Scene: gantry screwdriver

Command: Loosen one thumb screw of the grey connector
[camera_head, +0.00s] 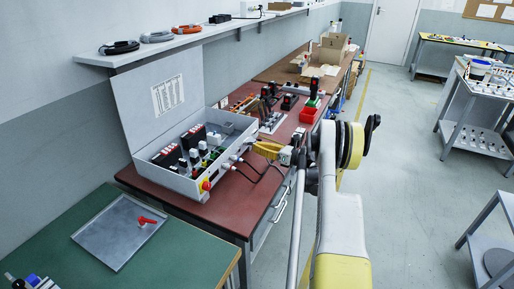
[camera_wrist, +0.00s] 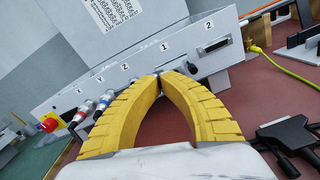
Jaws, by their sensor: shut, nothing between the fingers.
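The grey control box (camera_head: 200,170) stands open on the red-brown bench. In the wrist view its front panel (camera_wrist: 140,70) carries sockets labelled 1 and 2. A grey connector (camera_wrist: 190,67) appears to sit at socket 1, partly hidden behind the right finger; its thumb screws cannot be made out. Socket 2 (camera_wrist: 214,46) shows open, with no plug in it. My gripper (camera_wrist: 159,77) has its yellow fingertips together and empty, just in front of the panel below label 1. Whether they touch the connector cannot be told. In the head view my gripper (camera_head: 254,146) is at the box's right side.
Round cable plugs (camera_wrist: 103,101) stick out of the panel left of the fingers. A black connector (camera_wrist: 288,135) lies on the bench at right. A yellow cable (camera_wrist: 285,67) runs to the right. A grey tray (camera_head: 105,240) with a red item lies on the green table.

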